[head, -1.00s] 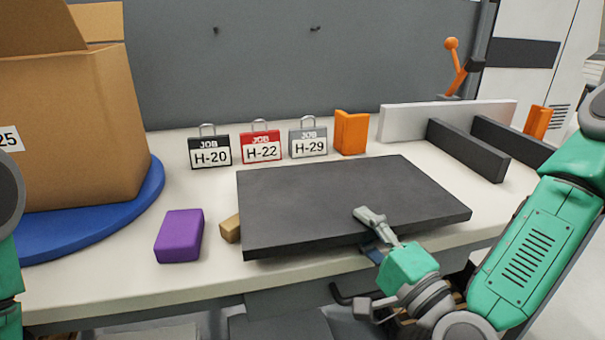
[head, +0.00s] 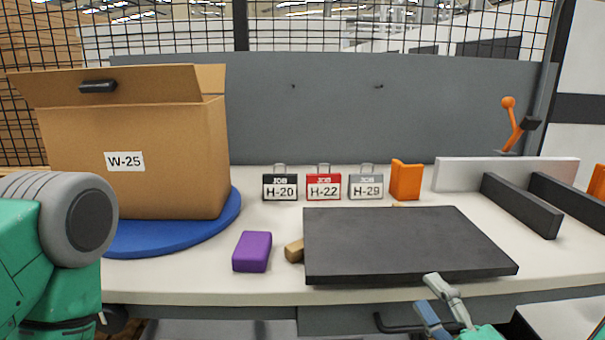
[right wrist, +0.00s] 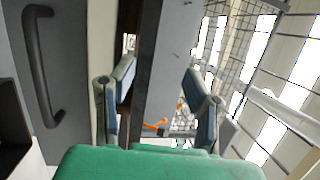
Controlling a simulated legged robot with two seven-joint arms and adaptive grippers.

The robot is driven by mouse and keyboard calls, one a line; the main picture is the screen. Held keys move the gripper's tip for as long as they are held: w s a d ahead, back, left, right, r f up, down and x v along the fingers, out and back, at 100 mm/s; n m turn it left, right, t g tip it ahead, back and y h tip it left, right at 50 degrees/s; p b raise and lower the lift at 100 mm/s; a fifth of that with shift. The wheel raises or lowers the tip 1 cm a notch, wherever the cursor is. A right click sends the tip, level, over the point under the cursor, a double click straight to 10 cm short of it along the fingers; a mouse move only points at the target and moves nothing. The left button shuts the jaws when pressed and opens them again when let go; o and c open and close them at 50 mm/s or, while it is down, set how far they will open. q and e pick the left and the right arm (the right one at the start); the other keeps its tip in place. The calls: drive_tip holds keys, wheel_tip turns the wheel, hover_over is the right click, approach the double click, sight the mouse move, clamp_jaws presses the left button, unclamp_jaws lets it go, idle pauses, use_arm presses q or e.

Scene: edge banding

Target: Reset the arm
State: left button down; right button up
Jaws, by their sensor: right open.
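My right gripper (head: 440,302) is at the lower right of the head view, in front of the table's front edge and close to the dark board. In the right wrist view its two fingers (right wrist: 158,95) stand apart with nothing between them. The dark board (head: 400,240) lies on the table. My left arm shows at the left edge of the head view, but its gripper is out of the picture.
A cardboard box (head: 140,185) labelled W-25 stands on a blue disc (head: 170,238). A purple block (head: 252,251), several job tags (head: 323,186), an orange bracket (head: 405,180) and dark rails (head: 521,205) are on the table. A drawer handle (right wrist: 41,65) shows in the right wrist view.

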drive_tip(key=s+a+f+n+g, duration=0.1)
drive_tip(key=s+f+n+g, duration=0.4)
drive_tip(key=f, duration=0.6)
drive_tip(key=s+a+f+n+g, duration=0.1)
drive_tip(key=s+f+n+g, duration=0.45)
drive_tip(key=f, duration=0.55)
drive_tip(key=s+d+f+n+g+h, duration=0.5)
drive_tip(key=s+d+f+g, duration=0.2)
drive_tip(key=s+d, duration=0.4)
drive_tip(key=shift+s+d+f+g+h+p, duration=0.25)
drive_tip(key=shift+s+f+g+h+p, duration=0.1)
drive_tip(key=shift+s+f, duration=0.7)
drive_tip(key=shift+r, duration=0.1)
drive_tip(key=shift+c, duration=1)
drive_tip(key=shift+w, duration=0.1)
